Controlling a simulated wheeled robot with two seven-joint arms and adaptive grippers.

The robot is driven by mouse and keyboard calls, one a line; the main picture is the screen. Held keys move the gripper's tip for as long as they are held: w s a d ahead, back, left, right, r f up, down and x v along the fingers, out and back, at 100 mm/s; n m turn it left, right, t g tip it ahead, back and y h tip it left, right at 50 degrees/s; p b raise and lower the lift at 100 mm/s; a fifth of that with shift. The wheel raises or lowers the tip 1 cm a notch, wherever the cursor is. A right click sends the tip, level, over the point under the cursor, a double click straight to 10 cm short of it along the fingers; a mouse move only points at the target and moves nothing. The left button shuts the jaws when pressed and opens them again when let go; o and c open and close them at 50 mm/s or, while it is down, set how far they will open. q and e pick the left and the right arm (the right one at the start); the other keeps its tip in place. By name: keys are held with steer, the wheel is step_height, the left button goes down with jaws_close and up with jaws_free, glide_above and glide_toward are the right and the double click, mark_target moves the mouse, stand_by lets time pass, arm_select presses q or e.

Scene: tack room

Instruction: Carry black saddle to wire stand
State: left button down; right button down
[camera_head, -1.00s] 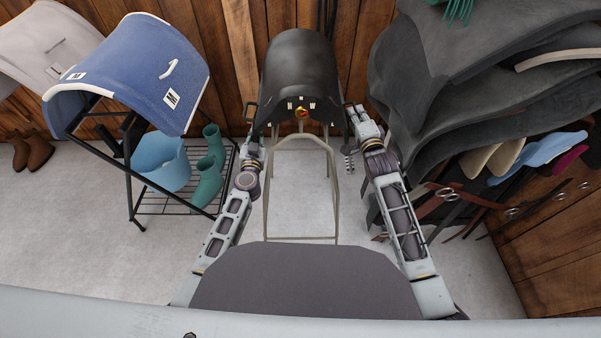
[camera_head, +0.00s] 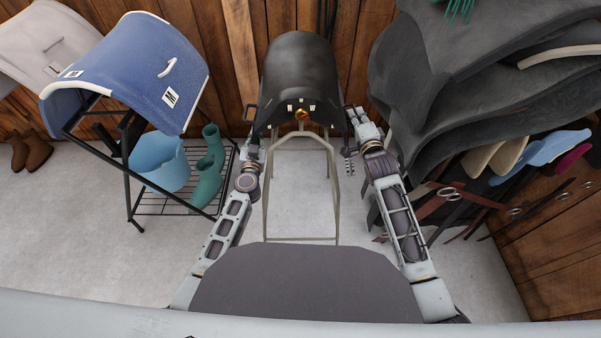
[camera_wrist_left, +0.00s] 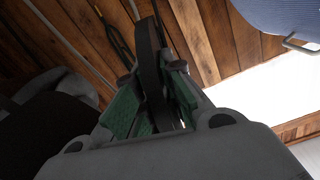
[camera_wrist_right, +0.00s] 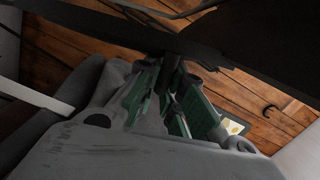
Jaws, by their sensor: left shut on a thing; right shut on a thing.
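The black saddle (camera_head: 300,80) is at the top middle of the head view, upright over the wire stand (camera_head: 332,190). I cannot tell whether it rests on the stand or hangs just above it. My left gripper (camera_head: 252,128) is at the saddle's left side; in the left wrist view its green-padded fingers (camera_wrist_left: 152,100) are shut on a dark strap-like handle (camera_wrist_left: 148,55). My right gripper (camera_head: 350,118) is at the saddle's right side; in the right wrist view its fingers (camera_wrist_right: 168,95) are shut on a dark bar of the saddle.
A black rack (camera_head: 130,205) with a blue pad (camera_head: 140,70), a blue bucket (camera_head: 162,165) and green boots (camera_head: 208,180) stands left. Large dark saddles (camera_head: 470,80) and hanging straps (camera_head: 450,195) crowd the right. A wooden wall (camera_head: 232,40) is close behind.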

arm_select(q)
steer(key=shift+d+f+b, duration=0.2)
steer(key=shift+f+b, duration=0.05)
steer(key=shift+b, duration=0.3)
arm_select(e)
steer(key=shift+a+f, duration=0.15)
steer(key=shift+f, duration=0.2)
arm_select(q)
steer(key=c, duration=1.9)
jaws_free()
steer(key=shift+f, duration=0.2)
arm_select(e)
steer(key=c, duration=1.9)
jaws_free()
steer(key=shift+f, duration=0.25)
arm_select(q)
steer(key=o, duration=0.4)
steer(key=shift+s+a+r, duration=0.1)
arm_select(e)
steer(key=o, duration=0.4)
steer(key=shift+s+r, duration=0.15)
steer(key=shift+c, duration=0.2)
arm_select(q)
steer(key=shift+s+d, duration=0.15)
steer(key=shift+s, duration=2.85)
steer(key=shift+s+d, duration=0.15)
steer(key=shift+s, duration=2.8)
